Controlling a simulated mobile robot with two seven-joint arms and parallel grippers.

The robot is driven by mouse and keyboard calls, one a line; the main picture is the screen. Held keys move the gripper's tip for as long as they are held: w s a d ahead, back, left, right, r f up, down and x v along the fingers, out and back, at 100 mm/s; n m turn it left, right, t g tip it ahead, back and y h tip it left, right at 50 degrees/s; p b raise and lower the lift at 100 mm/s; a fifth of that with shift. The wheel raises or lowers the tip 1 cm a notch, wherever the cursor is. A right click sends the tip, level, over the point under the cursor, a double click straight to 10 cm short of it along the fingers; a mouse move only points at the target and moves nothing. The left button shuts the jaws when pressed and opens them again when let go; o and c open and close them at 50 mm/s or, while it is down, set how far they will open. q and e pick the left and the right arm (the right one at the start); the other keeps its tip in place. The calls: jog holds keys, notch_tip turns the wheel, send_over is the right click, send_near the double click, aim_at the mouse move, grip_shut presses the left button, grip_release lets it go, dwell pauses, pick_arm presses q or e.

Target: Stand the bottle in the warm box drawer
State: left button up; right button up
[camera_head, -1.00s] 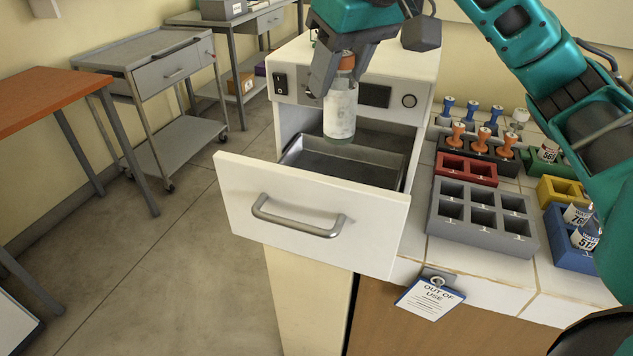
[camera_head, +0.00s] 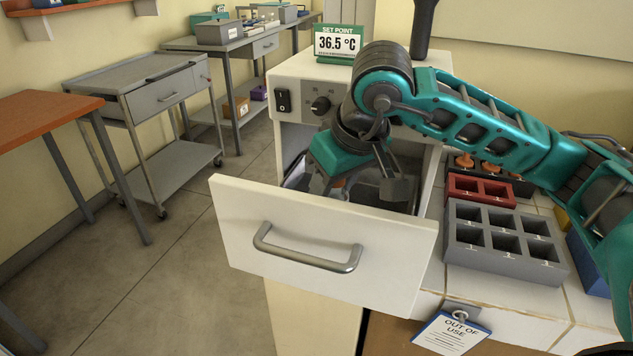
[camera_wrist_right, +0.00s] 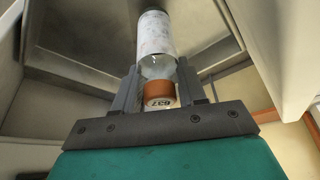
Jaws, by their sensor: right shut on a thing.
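The bottle (camera_wrist_right: 155,35) has a white label and an orange cap marked 637. My right gripper (camera_wrist_right: 160,82) is shut on it near the cap end. In the head view my right gripper (camera_head: 350,184) reaches down inside the open drawer (camera_head: 310,240) of the white warm box, behind the drawer front. There the arm and drawer front hide nearly all of the bottle. In the wrist view the bottle is over the drawer's metal tray (camera_wrist_right: 85,75); I cannot tell whether its base touches the tray floor. My left gripper is not in view.
Right of the drawer are a grey rack (camera_head: 503,240) with empty square holes and a red rack (camera_head: 481,189). A green sign (camera_head: 338,42) reading 36.5 °C stands on the warm box. An "out of use" tag (camera_head: 452,333) hangs at the counter edge.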

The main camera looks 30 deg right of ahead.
jog(key=w, duration=0.2)
jog(key=w+f, duration=0.1)
jog(key=w, duration=0.1)
jog(key=shift+a+f+p, duration=0.1)
jog(key=shift+a+p, duration=0.15)
jog(key=shift+p, duration=0.15)
jog(key=shift+f+b, duration=0.3)
jog(key=o, duration=1.1)
jog(key=shift+r, duration=0.1)
jog(key=shift+c, duration=0.2)
